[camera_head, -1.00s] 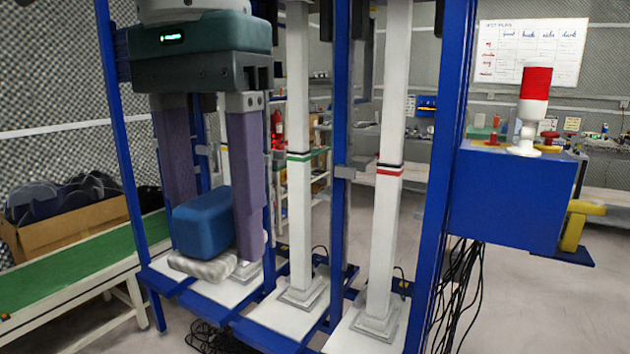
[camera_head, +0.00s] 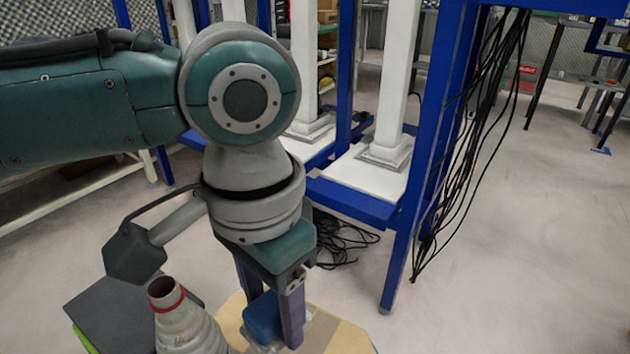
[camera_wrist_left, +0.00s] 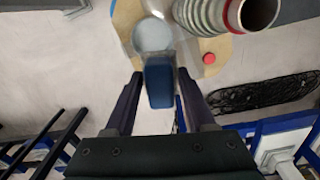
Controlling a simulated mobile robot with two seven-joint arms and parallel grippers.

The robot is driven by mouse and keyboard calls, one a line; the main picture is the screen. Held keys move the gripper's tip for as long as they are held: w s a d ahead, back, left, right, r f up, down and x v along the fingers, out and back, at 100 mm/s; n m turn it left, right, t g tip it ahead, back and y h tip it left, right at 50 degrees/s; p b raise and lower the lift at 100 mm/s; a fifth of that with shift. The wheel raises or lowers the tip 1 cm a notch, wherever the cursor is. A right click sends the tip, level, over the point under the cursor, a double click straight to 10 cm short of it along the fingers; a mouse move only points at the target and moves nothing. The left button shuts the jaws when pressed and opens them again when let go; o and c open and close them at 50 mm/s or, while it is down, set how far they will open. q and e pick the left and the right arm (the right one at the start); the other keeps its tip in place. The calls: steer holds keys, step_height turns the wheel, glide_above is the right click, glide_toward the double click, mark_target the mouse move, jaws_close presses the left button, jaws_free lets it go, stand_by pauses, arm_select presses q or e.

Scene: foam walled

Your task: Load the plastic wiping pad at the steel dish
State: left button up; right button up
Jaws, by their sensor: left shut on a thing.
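The wiping pad (camera_head: 262,318) has a blue block-shaped body. My left gripper (camera_head: 272,318) is shut on it, with one purple-grey finger on each side, low over a wooden round top. The pad (camera_wrist_left: 159,84) also shows between the fingers in the left wrist view. A pale round dish (camera_wrist_left: 152,36), which looks like the steel dish, lies just beyond the pad there. In the head view the gripper and pad hide most of the dish. I cannot tell whether the pad touches it. My right gripper is not in view.
A grey ribbed cone with a red ring (camera_head: 182,325) stands close left of the gripper. A small red round thing (camera_wrist_left: 209,58) lies on the wooden top (camera_head: 345,340). A blue frame (camera_head: 420,180) with hanging black cables stands behind; open floor lies right.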

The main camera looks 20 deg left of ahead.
arm_select(q)
steer(key=shift+m, duration=0.7)
steer(key=f+b, duration=0.3)
steer(key=f, duration=0.2)
steer(key=s+f+b, duration=0.1)
steer(key=f+b, duration=0.3)
steer(key=f, duration=0.1)
steer(key=d+f+b, duration=0.1)
steer(key=f+b, duration=0.3)
steer(key=f, duration=0.2)
steer(key=shift+s+d, duration=0.1)
steer(key=shift+s, duration=0.3)
steer(key=shift+f+b, duration=0.5)
steer(key=shift+f, duration=1.05)
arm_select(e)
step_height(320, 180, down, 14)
arm_select(q)
step_height(320, 180, up, 7)
steer(key=p, duration=0.8)
steer(key=shift+f, duration=0.2)
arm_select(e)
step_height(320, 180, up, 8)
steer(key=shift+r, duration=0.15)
arm_select(q)
steer(key=shift+r+p, duration=0.1)
steer(key=shift+p, duration=0.2)
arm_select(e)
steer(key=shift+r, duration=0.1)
